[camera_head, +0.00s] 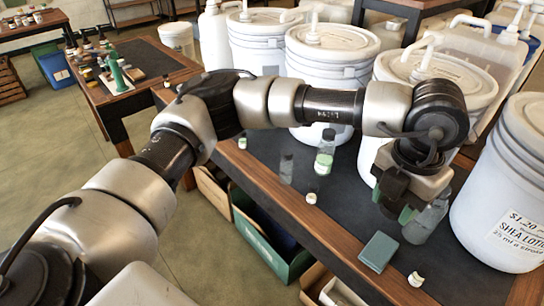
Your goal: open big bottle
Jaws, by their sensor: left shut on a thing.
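A big clear bottle (427,222) stands on the dark tabletop to the right of the middle. My left arm comes in from the left and bends down over it. My left gripper (401,205) is at the upper part of the bottle and is shut on it. The wrist and fingers hide part of the bottle, so I cannot see its cap clearly or tell exactly where the fingers hold. My right gripper is not in view.
White pump buckets (325,62) line the back, with a lotion bucket (500,205) at right. A smaller bottle (325,152), a clear bottle (286,168), a small capped jar (311,198), another jar (416,279) and a teal box (378,251) stand near the table's front edge.

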